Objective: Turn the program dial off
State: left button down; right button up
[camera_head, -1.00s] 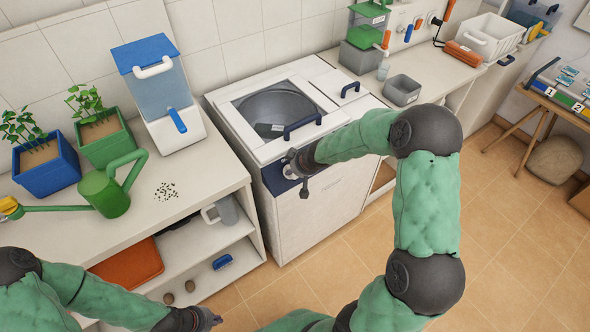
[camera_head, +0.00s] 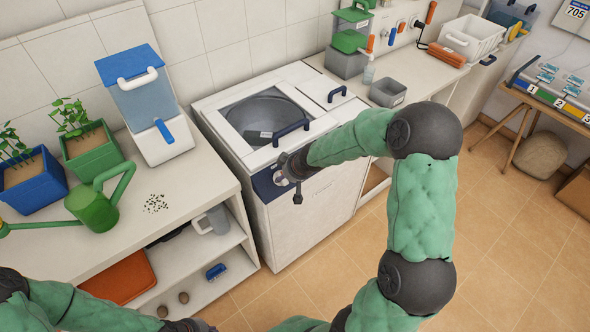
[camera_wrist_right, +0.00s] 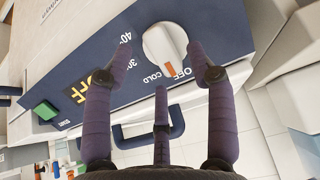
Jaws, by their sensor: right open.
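The washing machine (camera_head: 318,205) stands against the wall, with a dark blue control panel on its front. Its white program dial (camera_head: 278,178) is partly hidden by my right gripper (camera_head: 293,172). In the right wrist view the dial (camera_wrist_right: 165,45) has an orange mark pointing down, between the words COLD and OFF. My right gripper (camera_wrist_right: 166,62) is open, with purple fingers on both sides of the dial and one below it. I cannot tell whether any finger touches it. My left gripper (camera_head: 192,326) is at the bottom edge of the head view, mostly cut off.
A green button (camera_wrist_right: 46,111) and a yellow OFF label (camera_wrist_right: 102,82) are on the panel. A dark blue handle (camera_head: 291,131) is on the machine's lid. A counter (camera_head: 190,188) with a watering can (camera_head: 93,207) is at left. The tiled floor in front is clear.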

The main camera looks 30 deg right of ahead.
jog(key=v, duration=0.9)
jog(key=shift+s, duration=0.2)
jog(key=shift+r, duration=0.1)
jog(key=s+a+f+g+y, duration=0.1)
jog(key=a+f+g+y, duration=0.1)
jog(key=a+f, duration=0.75)
jog(key=s+a+f+m+g, duration=0.1)
jog(key=s+a+f+g, duration=0.1)
jog(key=s+a+f, duration=0.5)
jog(key=s+a+f+m+g+y, duration=0.1)
jog(key=s+a+f+m+g, duration=0.1)
jog(key=s+a+f, duration=0.5)
jog(key=s+f, duration=0.3)
jog(key=f, duration=0.3)
jog(key=shift+s+f+y, duration=0.2)
jog(key=shift+f+y, duration=0.05)
jog(key=shift+y, duration=0.05)
